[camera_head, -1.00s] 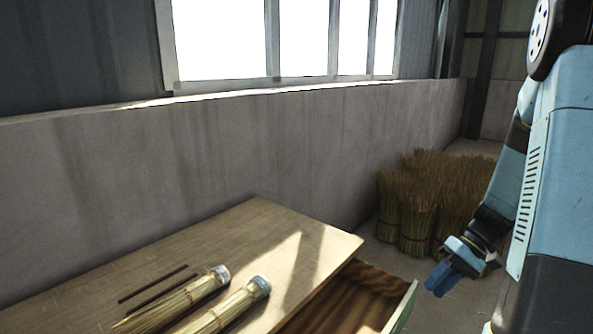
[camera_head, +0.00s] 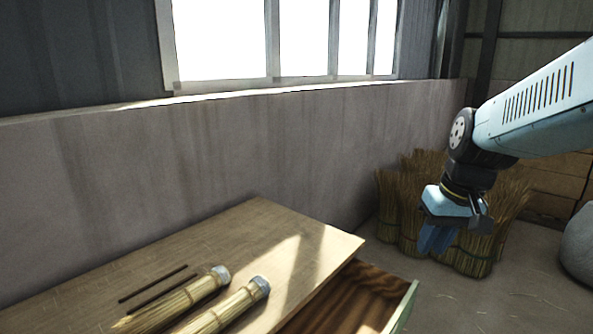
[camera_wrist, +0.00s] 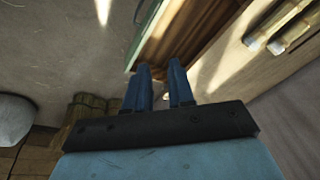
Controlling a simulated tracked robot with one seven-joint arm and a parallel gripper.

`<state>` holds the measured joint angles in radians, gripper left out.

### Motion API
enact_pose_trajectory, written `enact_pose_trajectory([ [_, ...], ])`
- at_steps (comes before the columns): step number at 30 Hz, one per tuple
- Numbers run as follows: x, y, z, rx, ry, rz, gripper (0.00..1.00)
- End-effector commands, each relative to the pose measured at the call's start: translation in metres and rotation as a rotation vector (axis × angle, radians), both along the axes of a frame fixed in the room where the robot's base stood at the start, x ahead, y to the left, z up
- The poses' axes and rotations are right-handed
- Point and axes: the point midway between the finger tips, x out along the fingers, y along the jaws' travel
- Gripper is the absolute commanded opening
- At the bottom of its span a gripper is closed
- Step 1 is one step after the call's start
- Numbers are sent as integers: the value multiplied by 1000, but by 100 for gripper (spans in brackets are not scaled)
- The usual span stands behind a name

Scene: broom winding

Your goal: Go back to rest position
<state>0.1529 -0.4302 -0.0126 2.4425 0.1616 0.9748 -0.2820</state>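My gripper (camera_head: 436,243) hangs fingers down in the head view, to the right of the wooden table (camera_head: 262,222) and its pulled-out drawer (camera_head: 362,290). It is clear of both, in front of the straw bundles. In the wrist view its two blue fingers (camera_wrist: 160,75) stand apart with a gap between them and nothing held. The drawer (camera_wrist: 190,35) shows beyond the fingertips there and looks empty in its visible part. Two straw broom pieces (camera_head: 215,322) with grey capped ends lie on the table, beside two thin dark sticks (camera_head: 155,284).
Several straw bundles (camera_head: 480,250) stand on the floor behind my gripper. Wooden crates (camera_head: 555,185) and a grey rounded object (camera_head: 580,245) are at the right. A wall with a window (camera_head: 300,130) runs behind the table. Floor at the front right is clear.

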Motion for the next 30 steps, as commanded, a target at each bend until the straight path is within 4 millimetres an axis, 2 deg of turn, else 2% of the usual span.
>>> enact_pose_trajectory([
  [6,-25,12,30,-63,-149,-23,23],
  [13,-45,19,51,-91,-272,-50,23],
  [18,-51,20,56,-96,-307,-60,23],
  [30,-51,20,57,-96,-309,-63,23],
])
